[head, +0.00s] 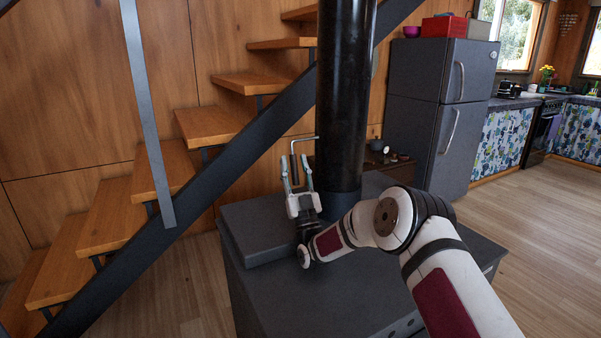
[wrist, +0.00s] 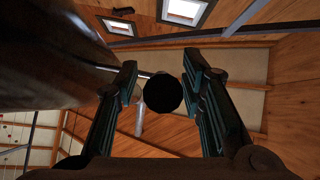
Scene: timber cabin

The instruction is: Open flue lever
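The flue lever (head: 293,168) is a thin metal rod that leaves the left side of the black flue pipe (head: 343,90) and bends down into a dark handle. My gripper (head: 295,162) points upward just left of the pipe, with one finger on each side of the handle. In the wrist view the handle's dark round end (wrist: 163,94) sits between the open fingers, with gaps visible on both sides. The rod runs left from there to the flue pipe (wrist: 45,60). I see no clear contact between finger and handle.
The dark stove top (head: 330,290) lies below my arm. Wooden stairs (head: 150,180) with a dark sloping beam rise behind and left of my gripper. A small table with a teapot (head: 377,145) stands behind the pipe, and a grey fridge (head: 432,110) is further right.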

